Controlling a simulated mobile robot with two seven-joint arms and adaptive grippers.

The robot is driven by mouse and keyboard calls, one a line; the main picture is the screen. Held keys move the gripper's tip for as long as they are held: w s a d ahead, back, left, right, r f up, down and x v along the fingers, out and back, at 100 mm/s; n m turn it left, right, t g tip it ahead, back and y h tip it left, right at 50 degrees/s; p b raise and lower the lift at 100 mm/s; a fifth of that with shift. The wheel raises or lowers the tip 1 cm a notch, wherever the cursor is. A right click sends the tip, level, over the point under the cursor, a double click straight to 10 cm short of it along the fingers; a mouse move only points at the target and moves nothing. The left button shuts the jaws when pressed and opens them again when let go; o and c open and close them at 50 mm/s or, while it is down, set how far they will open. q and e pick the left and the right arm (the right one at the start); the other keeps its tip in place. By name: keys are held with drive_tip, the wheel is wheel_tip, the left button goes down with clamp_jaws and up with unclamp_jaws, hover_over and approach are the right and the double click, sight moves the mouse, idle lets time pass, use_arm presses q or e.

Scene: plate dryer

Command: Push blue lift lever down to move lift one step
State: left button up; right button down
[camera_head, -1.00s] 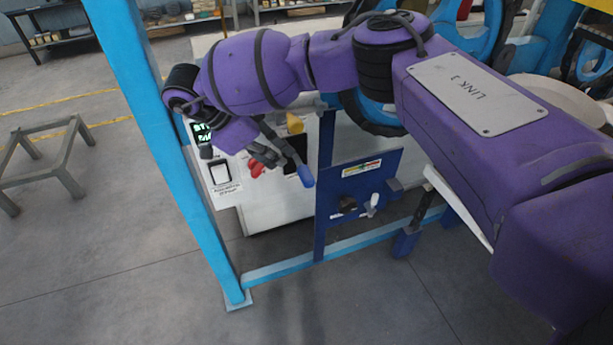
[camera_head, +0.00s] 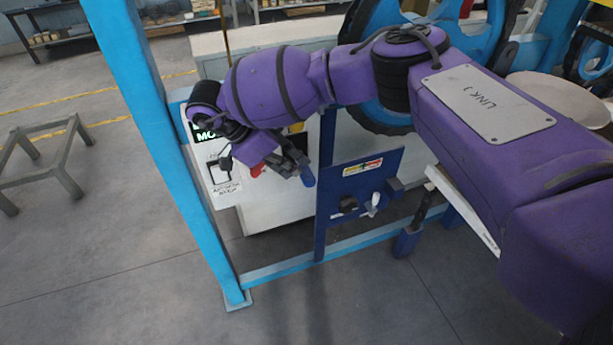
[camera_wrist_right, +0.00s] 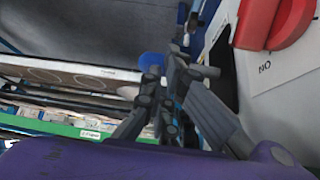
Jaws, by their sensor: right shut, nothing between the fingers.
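The blue lift lever (camera_head: 308,177) shows as a blue rounded end beside the blue post. Its shaft is mostly hidden behind my right gripper (camera_head: 297,164). The gripper is shut and empty, with its fingertips close to the lever end, just above and left of it in the head view. In the right wrist view the blue lever end (camera_wrist_right: 152,62) appears just beyond the fingertips of the gripper (camera_wrist_right: 166,82). I cannot tell whether they touch. My left gripper is not in view.
A blue plate (camera_head: 375,165) with small controls stands right of the post (camera_head: 325,205). A light blue upright (camera_head: 165,150) rises at left.

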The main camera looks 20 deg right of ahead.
drive_tip(key=shift+x, duration=0.9)
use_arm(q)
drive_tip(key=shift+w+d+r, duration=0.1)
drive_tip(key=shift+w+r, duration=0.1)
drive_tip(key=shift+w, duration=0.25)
